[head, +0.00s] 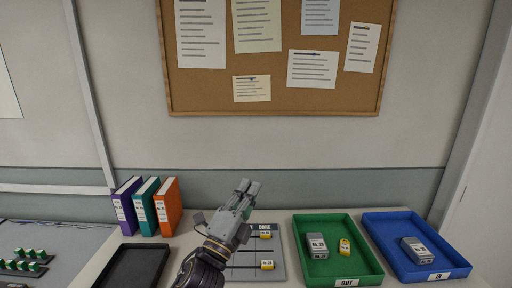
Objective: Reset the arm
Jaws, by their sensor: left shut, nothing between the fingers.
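My left gripper (247,188) is raised above the middle of the table, its fingers pointing up and away. Its fingers are shut with nothing between them. The gripper and my arm hide part of a grey board (274,238) marked DONE, which holds small yellow-and-white labelled tags (267,265). My right gripper does not show.
A green OUT tray (372,270) holds a grey labelled block (317,246) and a yellow tag (345,247). A blue IN tray (458,262) holds another grey block (417,250). A black tray (115,252), binders (168,206) and green-topped parts (25,265) are at left.

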